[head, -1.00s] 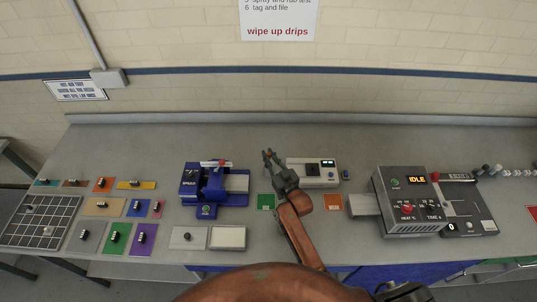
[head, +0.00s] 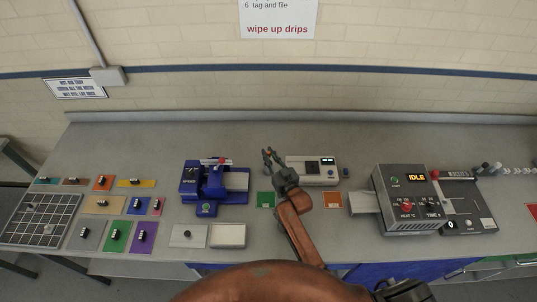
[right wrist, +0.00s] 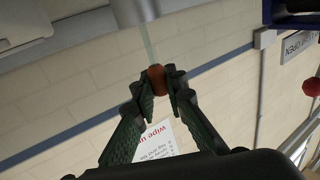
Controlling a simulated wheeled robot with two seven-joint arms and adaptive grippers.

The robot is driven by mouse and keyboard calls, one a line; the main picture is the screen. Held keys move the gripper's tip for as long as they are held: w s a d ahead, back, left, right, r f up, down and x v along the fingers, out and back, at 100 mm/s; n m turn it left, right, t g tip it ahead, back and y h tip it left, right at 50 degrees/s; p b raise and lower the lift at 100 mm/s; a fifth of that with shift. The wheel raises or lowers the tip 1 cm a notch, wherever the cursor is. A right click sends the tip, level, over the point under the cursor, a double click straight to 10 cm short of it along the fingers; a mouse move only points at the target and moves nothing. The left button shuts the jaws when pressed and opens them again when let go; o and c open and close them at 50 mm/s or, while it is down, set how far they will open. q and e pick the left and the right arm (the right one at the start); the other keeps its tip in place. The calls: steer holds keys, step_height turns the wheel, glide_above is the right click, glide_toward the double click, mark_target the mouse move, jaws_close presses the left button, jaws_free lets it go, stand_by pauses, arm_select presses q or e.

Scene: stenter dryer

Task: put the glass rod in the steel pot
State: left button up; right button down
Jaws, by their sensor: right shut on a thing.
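My right gripper (head: 270,156) is over the middle of the bench, in front of the pale instrument's left end in the head view. In the right wrist view its fingers (right wrist: 162,88) are shut on a reddish-brown end piece (right wrist: 157,79). A thin, pale, see-through glass rod (right wrist: 149,45) runs from this piece towards the top of the picture. The rod is too faint to make out in the head view. My left gripper is not in view.
A blue machine (head: 215,186) stands left of my gripper. A pale instrument (head: 313,171) is close to its right, and a grey box with an IDLE display (head: 405,198) further right. Coloured mats with small black items and a gridded tray (head: 40,219) fill the left.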

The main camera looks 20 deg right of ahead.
steer(key=c, duration=1.9)
jaws_free()
steer(key=o, duration=0.4)
steer(key=shift+o, duration=0.2)
steer(key=shift+r+p, duration=2.9)
steer(key=shift+r, duration=0.15)
